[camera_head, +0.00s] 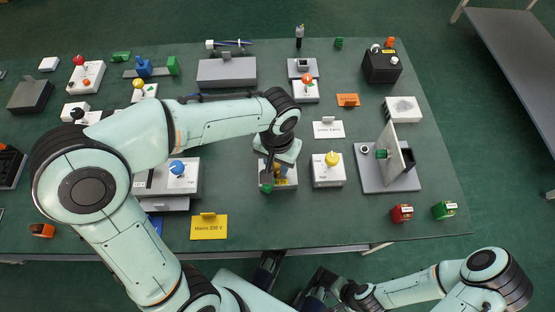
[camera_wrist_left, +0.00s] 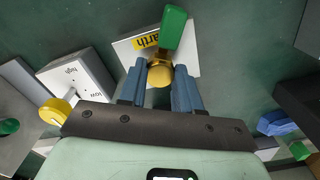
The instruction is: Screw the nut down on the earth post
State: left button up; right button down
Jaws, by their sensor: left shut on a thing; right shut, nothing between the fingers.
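The earth post stands on a white block (camera_head: 288,184) with a yellow "Earth" label, which shows behind the fingers in the left wrist view (camera_wrist_left: 124,50). My left gripper (camera_head: 271,174) points down over this block. In the left wrist view its two blue-grey fingers (camera_wrist_left: 160,88) are shut on a round brass nut (camera_wrist_left: 160,71). A green piece (camera_wrist_left: 174,30) lies just beyond the nut and also shows at the block's front edge in the head view (camera_head: 267,188). The post's thread is hidden, so I cannot tell how far down the nut sits. My right gripper is out of view.
A white block with a yellow knob (camera_head: 331,160) stands close on the right. A block with a blue knob (camera_head: 177,168) stands on the left. A grey stand with an upright plate (camera_head: 393,148) is further right. The table front near the yellow sign (camera_head: 209,228) is mostly clear.

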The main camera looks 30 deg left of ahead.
aim_at(277, 166)
pick_arm(q)
jog(key=shift+f, duration=0.25)
jog(key=o, duration=1.1)
notch_tip(277, 166, up, 13)
jog(key=p, duration=0.3)
jog(key=shift+r, duration=0.2)
